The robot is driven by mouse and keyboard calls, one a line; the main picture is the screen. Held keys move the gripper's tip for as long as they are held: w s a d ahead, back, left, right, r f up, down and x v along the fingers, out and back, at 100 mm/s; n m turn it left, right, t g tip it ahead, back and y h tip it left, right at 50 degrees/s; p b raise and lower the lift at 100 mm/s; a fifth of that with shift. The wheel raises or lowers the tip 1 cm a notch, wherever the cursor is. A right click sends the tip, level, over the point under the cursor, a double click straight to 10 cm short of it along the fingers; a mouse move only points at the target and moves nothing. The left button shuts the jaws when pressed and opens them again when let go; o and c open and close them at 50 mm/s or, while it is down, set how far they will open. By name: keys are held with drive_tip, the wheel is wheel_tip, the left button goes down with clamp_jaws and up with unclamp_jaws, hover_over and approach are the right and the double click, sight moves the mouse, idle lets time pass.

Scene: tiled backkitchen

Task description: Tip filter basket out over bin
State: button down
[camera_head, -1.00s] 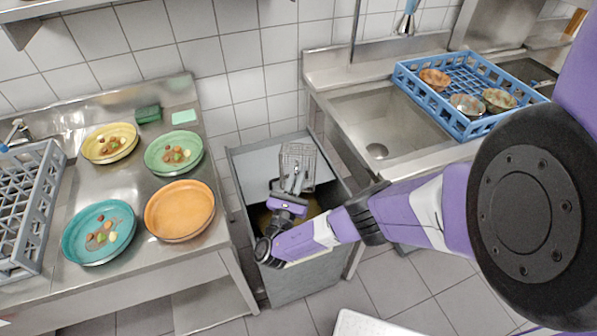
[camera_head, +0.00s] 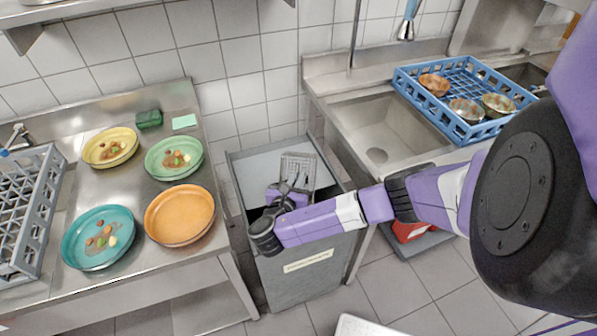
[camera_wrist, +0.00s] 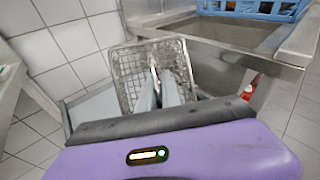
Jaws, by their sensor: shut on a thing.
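The filter basket (camera_head: 299,169) is a wire-mesh metal basket held over the open top of the grey bin (camera_head: 310,285) in the head view. It also shows in the wrist view (camera_wrist: 128,75), tilted, in front of my fingers. My gripper (camera_head: 290,188) is shut on the basket at its near side; the fingers (camera_wrist: 163,90) reach to it in the wrist view. The exact contact is partly hidden by my wrist in the head view. I cannot tell whether anything is in the basket. The bin's inside is mostly hidden.
A steel counter with yellow, green, teal and orange plates (camera_head: 180,216) and a grey rack (camera_head: 28,215) stands left of the bin. A red thing (camera_head: 408,230) lies low under the sink.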

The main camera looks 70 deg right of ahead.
drive_tip(key=f+y, duration=0.1)
drive_tip(key=y, duration=0.1)
drive_tip(key=f+y, duration=0.1)
drive_tip(key=y, duration=0.1)
drive_tip(key=shift+w+d+g, duration=0.1)
drive_tip(key=shift+d+g, duration=0.2)
drive_tip(key=shift+d, duration=0.05)
drive_tip(key=shift+d+f+n+y, duration=0.3)
drive_tip(key=shift+f+y, duration=0.25)
drive_tip(key=shift+y, duration=0.35)
drive_tip(key=f+y, duration=0.3)
drive_tip(key=shift+w+d+g+y, duration=0.1)
drive_tip(key=shift+d+g+y, duration=0.2)
drive_tip(key=shift+g, duration=0.1)
drive_tip(key=shift+f+n+y, duration=0.3)
drive_tip(key=shift+f+y, duration=0.2)
drive_tip(key=shift+y, duration=0.2)
drive_tip(key=shift+a, duration=0.1)
